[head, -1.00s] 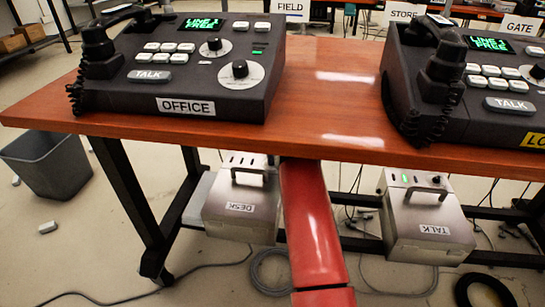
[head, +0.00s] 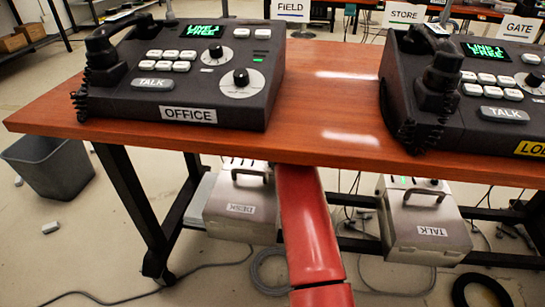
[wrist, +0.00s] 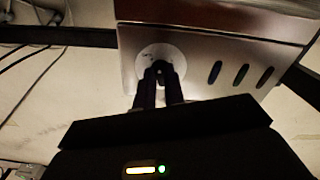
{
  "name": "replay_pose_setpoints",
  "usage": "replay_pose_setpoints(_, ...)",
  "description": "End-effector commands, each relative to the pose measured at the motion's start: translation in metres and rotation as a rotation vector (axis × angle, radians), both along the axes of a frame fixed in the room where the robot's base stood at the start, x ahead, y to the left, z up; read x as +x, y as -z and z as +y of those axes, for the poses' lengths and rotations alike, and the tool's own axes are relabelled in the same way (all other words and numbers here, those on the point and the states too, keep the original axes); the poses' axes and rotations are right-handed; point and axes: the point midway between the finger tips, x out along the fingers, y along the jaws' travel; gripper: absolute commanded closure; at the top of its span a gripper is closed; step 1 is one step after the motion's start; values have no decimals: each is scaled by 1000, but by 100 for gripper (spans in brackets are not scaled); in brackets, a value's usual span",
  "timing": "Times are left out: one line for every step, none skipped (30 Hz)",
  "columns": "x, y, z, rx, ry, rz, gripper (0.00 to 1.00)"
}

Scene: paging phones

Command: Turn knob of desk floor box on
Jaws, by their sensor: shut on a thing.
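The DESK floor box (head: 240,212), a silver metal case with a top handle, sits under the orange table at the left. Its knob side is hidden from the head view by the table edge and my red arm. In the wrist view the box (wrist: 210,38) fills the upper part, with a pale round dial plate (wrist: 147,56) and a row of dark slots beside it. My gripper (wrist: 160,76) is shut on the small dark knob (wrist: 160,66) at the dial's middle. The fingers hide most of the knob, so its pointing direction cannot be told.
The orange table (head: 330,125) is above the box and my arm. The OFFICE phone (head: 185,75) and another phone (head: 460,90) stand on it. The TALK floor box (head: 425,222) is to the right. A dark table leg (head: 135,205) and grey bin (head: 50,165) are at left.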

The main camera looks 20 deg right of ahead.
Motion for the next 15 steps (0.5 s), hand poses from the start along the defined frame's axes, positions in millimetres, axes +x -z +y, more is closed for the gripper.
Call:
replay_pose_setpoints(1,-2,0,-2,43,-4,100)
replay_pose_setpoints(1,-2,1,-2,72,-4,100)
replay_pose_setpoints(1,-2,1,-2,110,-4,100)
replay_pose_setpoints(1,-2,1,-2,139,-3,100)
replay_pose_setpoints(1,-2,1,-3,168,-4,100)
replay_pose_setpoints(2,-2,1,-3,205,-4,100)
replay_pose_setpoints(2,-2,1,-2,234,-5,100)
replay_pose_setpoints(2,-2,1,-2,263,-5,100)
replay_pose_setpoints(2,-2,1,-3,301,-4,100)
replay_pose_setpoints(2,-2,1,-3,329,-5,100)
replay_pose_setpoints(2,-2,1,-2,357,-6,100)
replay_pose_setpoints(2,-2,2,-2,396,-6,100)
replay_pose_setpoints(2,-2,2,-2,424,-5,100)
replay_pose_setpoints(2,-2,2,-2,452,-5,100)
replay_pose_setpoints(3,-2,2,-3,490,-5,100)
